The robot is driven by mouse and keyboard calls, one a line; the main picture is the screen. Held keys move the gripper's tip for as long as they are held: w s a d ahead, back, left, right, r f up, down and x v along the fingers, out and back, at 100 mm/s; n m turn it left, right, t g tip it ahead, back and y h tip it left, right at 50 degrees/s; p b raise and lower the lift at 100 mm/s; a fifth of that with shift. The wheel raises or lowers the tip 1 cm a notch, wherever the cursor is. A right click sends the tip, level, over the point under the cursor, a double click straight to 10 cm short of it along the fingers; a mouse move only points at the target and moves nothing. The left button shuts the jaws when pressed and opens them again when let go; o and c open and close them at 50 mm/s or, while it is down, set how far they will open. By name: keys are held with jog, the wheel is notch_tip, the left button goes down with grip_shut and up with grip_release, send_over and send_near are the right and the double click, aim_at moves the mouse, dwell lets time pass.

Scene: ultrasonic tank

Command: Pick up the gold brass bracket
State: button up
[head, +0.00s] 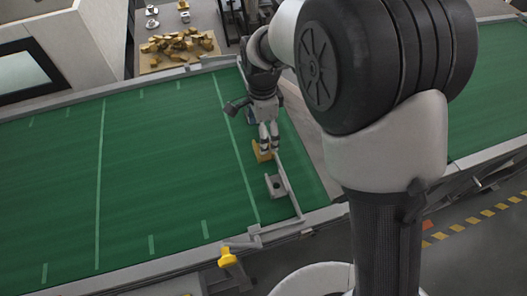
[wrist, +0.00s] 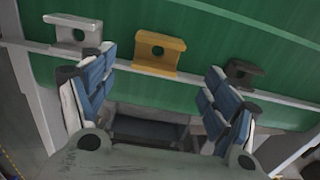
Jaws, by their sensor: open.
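The gold brass bracket (wrist: 160,54) is an angled piece with a round hole, lying on the green belt (wrist: 195,22) near its edge rail. In the head view the gold bracket (head: 260,151) shows just left of my gripper's tips, partly covered by them. My gripper (wrist: 160,64) is open, its blue-padded fingers wide apart on either side of the gold bracket in the wrist view, with nothing between them. In the head view my gripper (head: 269,148) points down over the belt. I cannot tell whether it touches the bracket.
A light grey bracket (wrist: 73,32) lies left of the gold one, and a dark bracket (wrist: 241,72) lies to its right. The metal rail (head: 288,186) runs beside them. A wooden board with several brass pieces (head: 183,48) is at the back. The left belt is clear.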

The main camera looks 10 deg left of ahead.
aim_at(270, 156)
jog(key=shift+s+d+f+b, duration=0.1)
jog(key=shift+f+b, duration=1)
jog(key=shift+f, duration=2.4)
jog(key=shift+c, duration=0.2)
jog(key=shift+r, duration=0.1)
jog(key=c, duration=1.5)
